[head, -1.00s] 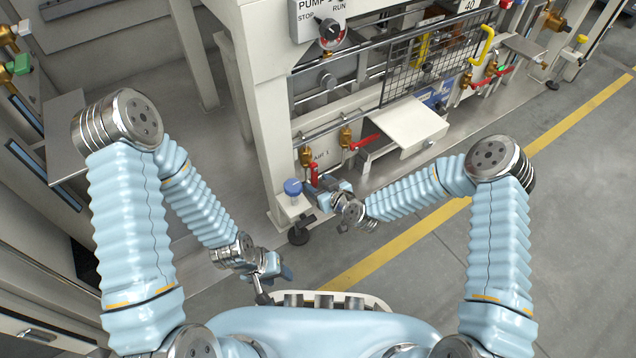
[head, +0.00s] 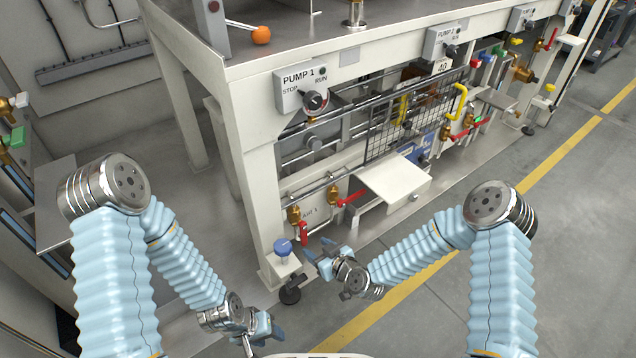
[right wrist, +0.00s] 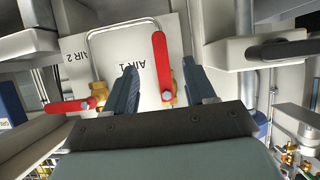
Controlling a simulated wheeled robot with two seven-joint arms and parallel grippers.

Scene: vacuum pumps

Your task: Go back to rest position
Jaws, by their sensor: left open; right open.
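My left gripper (head: 262,333) is low in the head view, left of the middle, open and holding nothing that I can see. My right gripper (head: 322,255) is open in front of the pump frame, near its lower left corner, just right of the blue knob (head: 283,247). In the right wrist view its two blue fingers (right wrist: 163,90) are apart. A red valve handle (right wrist: 161,66) shows in the space between them, by the AIR 1 label, with no visible grip on it. Both arms are bent, with elbows out to the sides.
The pump frame (head: 250,160) stands ahead, with a PUMP 1 switch box (head: 301,89), red-handled valves (head: 350,199) and a pale sloped cover (head: 391,188). A cabinet stands at the left edge. Grey floor with a yellow line (head: 560,170) is clear at right.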

